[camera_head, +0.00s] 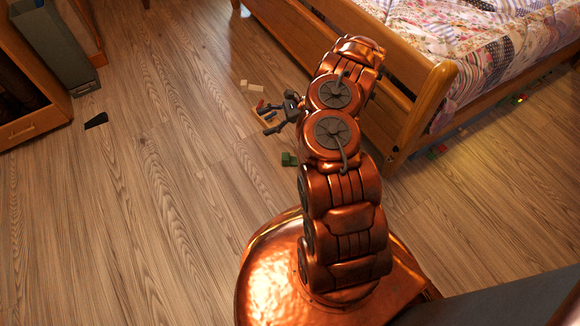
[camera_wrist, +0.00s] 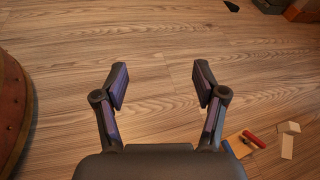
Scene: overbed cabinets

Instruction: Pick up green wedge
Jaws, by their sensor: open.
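A small dark green block (camera_head: 289,159) lies on the wooden floor just left of my arm in the head view. It looks like the green wedge, but it is too small to make out its exact shape, and my arm may hide part of it. I do not make it out in the wrist view. My gripper (camera_head: 267,117) is above the floor, farther from my base than the green block. In the wrist view my gripper (camera_wrist: 160,84) is open, with only bare floor visible between its fingers.
A shallow wooden tray (camera_wrist: 236,147) with a red piece (camera_wrist: 254,140) lies by my gripper, with tan blocks (camera_wrist: 288,146) beside it. A bed (camera_head: 425,90) stands at right, a cabinet (camera_head: 30,85) at left. A black piece (camera_head: 96,121) lies on otherwise open floor.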

